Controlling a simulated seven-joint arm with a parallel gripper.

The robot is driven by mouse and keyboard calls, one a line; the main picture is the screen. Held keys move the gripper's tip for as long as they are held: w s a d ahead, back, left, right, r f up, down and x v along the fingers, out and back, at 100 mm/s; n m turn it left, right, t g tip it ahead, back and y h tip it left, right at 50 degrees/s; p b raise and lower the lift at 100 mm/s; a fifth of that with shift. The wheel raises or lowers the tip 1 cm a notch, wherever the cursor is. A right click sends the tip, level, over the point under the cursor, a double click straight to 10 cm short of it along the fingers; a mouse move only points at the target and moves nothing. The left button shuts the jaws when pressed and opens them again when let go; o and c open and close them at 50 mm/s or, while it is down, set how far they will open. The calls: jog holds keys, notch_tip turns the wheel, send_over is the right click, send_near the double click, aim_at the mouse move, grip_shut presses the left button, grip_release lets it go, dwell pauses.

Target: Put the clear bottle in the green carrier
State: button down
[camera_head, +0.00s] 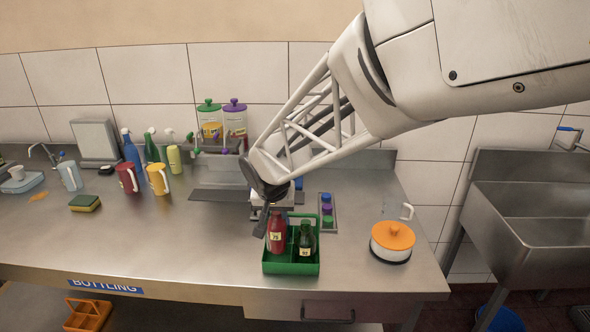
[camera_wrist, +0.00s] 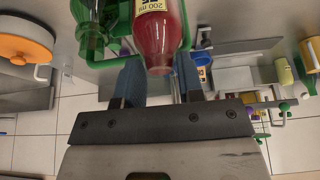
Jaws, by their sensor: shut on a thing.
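A bottle with red contents and a pale label (camera_head: 277,236) stands upright at the left side of the green carrier (camera_head: 291,268); no empty clear bottle shows. My gripper (camera_head: 264,222) is at this red bottle's upper part, shut on it. In the wrist view the red bottle (camera_wrist: 158,38) sits between my two fingers (camera_wrist: 158,82), with "200 ml" on its label. A dark green bottle (camera_head: 306,243) stands in the carrier's right side, and it also shows in the wrist view (camera_wrist: 90,25). Whether the red bottle rests on the carrier's floor cannot be told.
An orange-lidded pot (camera_head: 392,241) stands right of the carrier. A tray of coloured caps (camera_head: 327,212) is just behind it. Mugs (camera_head: 158,180), a sponge (camera_head: 85,203) and spray bottles (camera_head: 132,152) stand at left. The counter left of the carrier is clear.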

aim_at(276, 225)
jog(key=shift+f, duration=2.55)
dwell(1.0)
jog(key=c, duration=0.7)
grip_release()
jog(key=shift+o, duration=0.2)
jog(key=shift+r, duration=4.5)
